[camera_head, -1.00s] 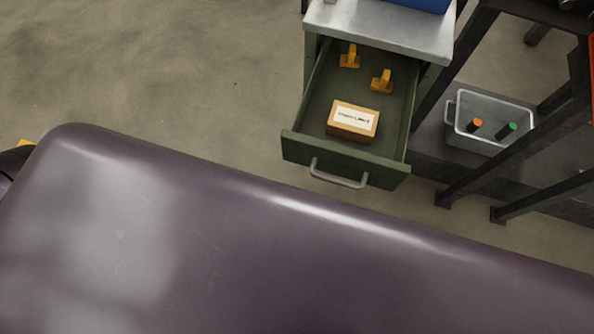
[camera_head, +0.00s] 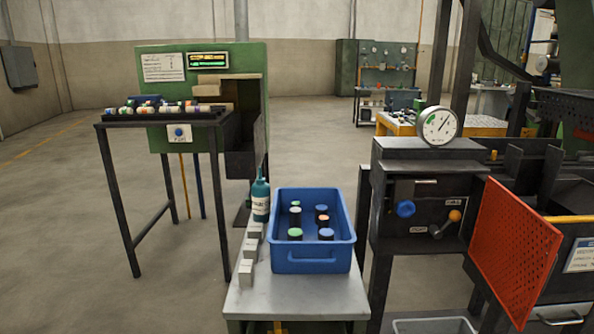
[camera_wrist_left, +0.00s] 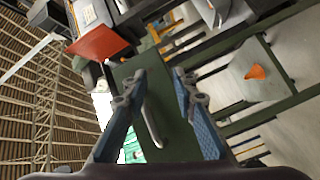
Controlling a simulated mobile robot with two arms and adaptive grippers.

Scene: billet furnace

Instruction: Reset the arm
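My left gripper (camera_wrist_left: 159,75) shows only in the left wrist view. Its two blue-padded fingers are apart, with no object clamped between the pads. Behind the gap is a dark green panel (camera_wrist_left: 175,135) with a curved silver handle (camera_wrist_left: 152,122); I cannot tell how far off it is. Neither arm shows in the head view, and my right gripper is not in view.
A blue bin (camera_head: 312,262) with several coloured-top cylinders sits on a metal-topped cabinet (camera_head: 295,298), beside a teal bottle (camera_head: 261,200) and white blocks. A gauge machine (camera_head: 430,195) and red mesh panel (camera_head: 513,250) stand right. Open floor lies left.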

